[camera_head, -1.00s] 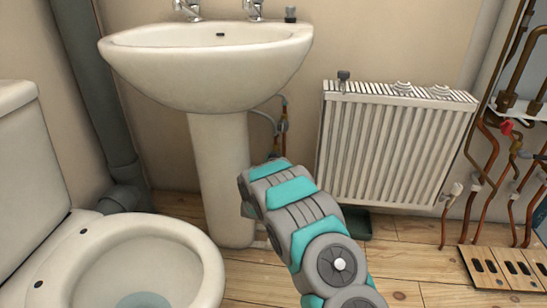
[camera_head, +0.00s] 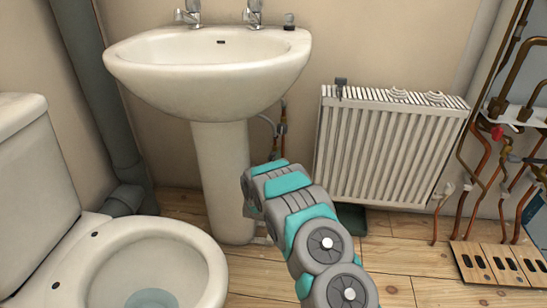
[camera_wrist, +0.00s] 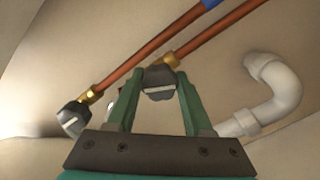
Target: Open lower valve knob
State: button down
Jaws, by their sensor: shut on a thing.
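In the wrist view, a dark grey valve knob (camera_wrist: 159,84) with a pale edge sits on a brass fitting of a copper pipe. My gripper (camera_wrist: 160,78) has its two green fingers on either side of this knob and is shut on it. A second dark knob (camera_wrist: 72,117) on a brass fitting shows to the left, clear of the fingers. I cannot tell from the frames which knob is the lower one. In the head view, my arm reaches toward the basin pedestal (camera_head: 221,170) and hides the gripper and the held knob.
A white curved waste pipe (camera_wrist: 278,90) is close on the right in the wrist view. The basin (camera_head: 208,75) is above and left of my arm, the toilet (camera_head: 150,265) at left, the radiator (camera_head: 385,150) at right.

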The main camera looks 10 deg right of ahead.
jog(key=shift+r+n+p, duration=0.15)
jog(key=shift+n+p, duration=0.55)
jog(key=shift+n, duration=1.7)
jog(key=shift+c, duration=1.5)
grip_release()
jog(key=v, duration=0.7)
jog(key=shift+s, duration=0.35)
jog(key=shift+a, duration=0.1)
